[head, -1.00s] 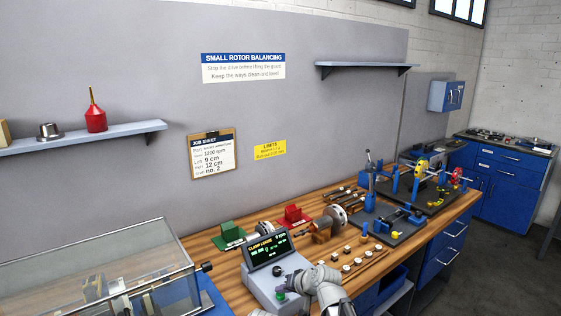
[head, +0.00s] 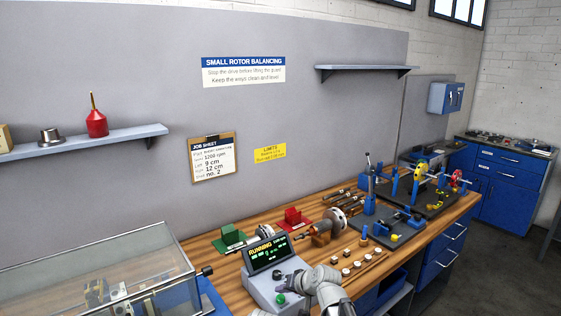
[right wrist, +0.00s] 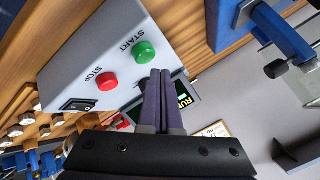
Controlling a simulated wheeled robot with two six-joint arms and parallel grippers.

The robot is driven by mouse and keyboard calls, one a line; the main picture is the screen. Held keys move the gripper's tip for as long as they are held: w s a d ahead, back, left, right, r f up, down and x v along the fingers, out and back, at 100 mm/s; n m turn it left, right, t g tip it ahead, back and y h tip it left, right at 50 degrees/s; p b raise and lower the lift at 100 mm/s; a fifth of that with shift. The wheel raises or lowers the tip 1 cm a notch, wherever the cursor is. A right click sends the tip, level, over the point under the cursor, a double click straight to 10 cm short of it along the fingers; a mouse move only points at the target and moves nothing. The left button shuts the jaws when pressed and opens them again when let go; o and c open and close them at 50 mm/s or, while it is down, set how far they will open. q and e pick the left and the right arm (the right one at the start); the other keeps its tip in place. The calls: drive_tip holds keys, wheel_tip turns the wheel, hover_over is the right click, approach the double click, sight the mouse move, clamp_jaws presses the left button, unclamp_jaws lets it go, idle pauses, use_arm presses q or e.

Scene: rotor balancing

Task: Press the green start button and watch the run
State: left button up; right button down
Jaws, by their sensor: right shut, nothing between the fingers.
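The grey control box (head: 262,284) stands at the bench's front edge; its screen (head: 267,253) reads RUNNING. Its green start button (head: 280,299) also shows in the right wrist view (right wrist: 145,52), beside the red stop button (right wrist: 108,80). My right gripper (head: 294,286) is over the box's panel. In the right wrist view its shut, empty fingers (right wrist: 161,73) have their tips close to the green button; I cannot tell whether they touch it. The balancing machine (head: 122,295) sits under a lowered clear guard (head: 95,262) at left. My left gripper is not in view.
A green stand (head: 232,237), a red stand (head: 293,218) and a rotor with a round disc (head: 336,219) are behind the box. Small parts line the bench front to the right. A black rocker switch (right wrist: 80,104) is beside the stop button.

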sight(282, 300)
wheel_tip(282, 300, up, 6)
drive_tip(key=p, duration=0.6)
drive_tip(key=s+d+f+n+g+h, duration=0.1)
drive_tip(key=s+f+g+h, duration=0.1)
drive_tip(key=s, duration=0.6)
drive_tip(key=s+d+f+n+g+h, duration=0.2)
drive_tip(key=s+h, duration=0.1)
drive_tip(key=s, duration=0.6)
drive_tip(key=s+d+f+n+g+h, duration=0.1)
drive_tip(key=s+d+f+g+h, duration=0.1)
drive_tip(key=s, duration=0.6)
drive_tip(key=shift+s+d+f+g+h, duration=0.25)
drive_tip(key=shift+s+f+g+h, duration=0.1)
drive_tip(key=shift+g, duration=0.25)
idle(1.2)
